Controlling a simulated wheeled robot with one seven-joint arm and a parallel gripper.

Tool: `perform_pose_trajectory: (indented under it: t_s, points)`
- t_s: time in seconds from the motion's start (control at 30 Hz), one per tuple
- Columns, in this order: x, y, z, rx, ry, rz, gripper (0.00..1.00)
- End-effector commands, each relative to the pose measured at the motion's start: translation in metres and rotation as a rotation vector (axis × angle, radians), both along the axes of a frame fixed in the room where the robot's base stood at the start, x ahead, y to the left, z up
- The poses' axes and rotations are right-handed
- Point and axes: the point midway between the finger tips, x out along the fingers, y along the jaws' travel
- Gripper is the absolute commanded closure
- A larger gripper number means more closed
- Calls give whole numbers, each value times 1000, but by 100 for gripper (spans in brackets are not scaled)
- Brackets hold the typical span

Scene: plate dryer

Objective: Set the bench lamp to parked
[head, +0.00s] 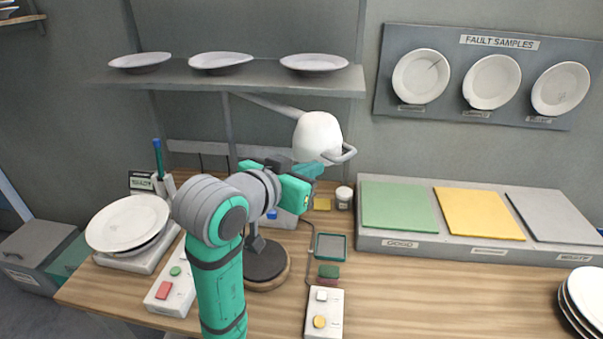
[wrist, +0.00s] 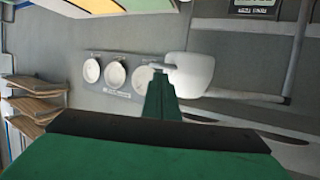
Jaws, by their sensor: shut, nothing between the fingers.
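The bench lamp has a white shade (head: 317,132) with a grey loop handle (head: 345,154) at its lower right. A grey lamp arm (head: 268,105) runs up left from the shade toward the shelf. A dark round base (head: 266,262) stands on the bench, partly hidden by my arm. My gripper (head: 318,170) is shut and empty, just below the shade and left of the handle in the head view. In the wrist view, the gripper tip (wrist: 160,80) overlaps the shade (wrist: 192,72) near its handle (wrist: 160,66). I cannot tell whether they touch.
A shelf (head: 230,76) with plates hangs behind the lamp. Stacked plates (head: 128,224) stand at left, button boxes (head: 324,312) at front. A raised board (head: 370,238) with green, yellow and grey pads fills the right. Bench space right of centre (head: 450,300) is clear.

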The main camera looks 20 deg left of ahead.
Motion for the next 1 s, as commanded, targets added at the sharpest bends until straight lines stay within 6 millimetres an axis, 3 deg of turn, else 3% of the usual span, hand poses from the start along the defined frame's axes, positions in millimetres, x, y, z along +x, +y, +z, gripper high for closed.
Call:
perform_pose_trajectory:
  t_s: [0.2, 0.4, 1.0]
  points:
    - [37, -7, -13, -1, 3, -3, 100]
    - [58, -10, -19, -1, 0, -2, 100]
    - [74, -17, -21, 0, 0, -4, 100]
